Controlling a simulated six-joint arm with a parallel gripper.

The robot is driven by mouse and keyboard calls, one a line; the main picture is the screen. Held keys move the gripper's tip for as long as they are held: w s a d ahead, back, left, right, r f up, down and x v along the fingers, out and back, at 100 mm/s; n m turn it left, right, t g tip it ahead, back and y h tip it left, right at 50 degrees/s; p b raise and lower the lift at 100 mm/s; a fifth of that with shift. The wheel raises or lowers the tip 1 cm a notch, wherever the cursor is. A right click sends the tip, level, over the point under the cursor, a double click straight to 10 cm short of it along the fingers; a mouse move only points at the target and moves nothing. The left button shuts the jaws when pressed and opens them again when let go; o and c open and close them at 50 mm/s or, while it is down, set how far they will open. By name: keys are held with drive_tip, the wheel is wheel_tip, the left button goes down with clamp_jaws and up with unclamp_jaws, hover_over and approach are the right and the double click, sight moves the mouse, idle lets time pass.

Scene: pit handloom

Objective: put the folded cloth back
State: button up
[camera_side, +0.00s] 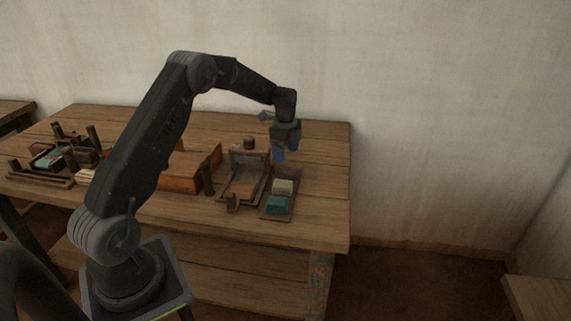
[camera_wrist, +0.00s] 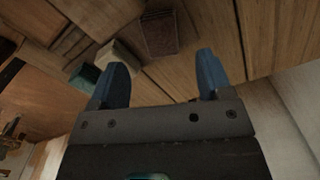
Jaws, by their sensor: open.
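A teal folded block (camera_side: 277,204) and a cream block (camera_side: 283,187) lie one behind the other in a narrow dark tray (camera_side: 288,173) near the table's right end. Both look like folded cloth; I cannot tell which one is meant. My gripper (camera_side: 279,153) is above the tray's far end, blue fingers pointing down, apart and empty. In the wrist view my gripper (camera_wrist: 162,61) shows a gap between its fingers. The cream block (camera_wrist: 117,57) and the teal block (camera_wrist: 85,77) are left of it, partly behind the left finger. A dark reddish-brown piece (camera_wrist: 160,33) lies beyond the gap.
A wooden frame (camera_side: 244,180) with upright posts stands close left of the tray. A reddish-brown wooden box (camera_side: 187,176) is further left, and loom parts (camera_side: 55,155) crowd the left end. The table (camera_side: 325,190) is bare right of the tray, up to its edge.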

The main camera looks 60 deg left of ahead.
sight(285, 170)
drive_tip(key=s+d+r+n+t, duration=0.1)
drive_tip(key=s+d+r+n, duration=0.2)
drive_tip(key=s+d+r, duration=0.5)
drive_tip(key=s+d+r+n+t, duration=0.25)
drive_tip(key=d+r, duration=0.45)
drive_tip(key=r, duration=0.5)
drive_tip(key=s+d+n+t, duration=0.1)
drive_tip(key=s+d+n, duration=0.3)
drive_tip(key=s, duration=0.6)
drive_tip(key=s+d+n+t, duration=0.1)
drive_tip(key=s+d+n, duration=0.3)
drive_tip(key=s, duration=0.5)
drive_tip(key=shift+s+d, duration=0.35)
drive_tip(key=shift+d, duration=0.9)
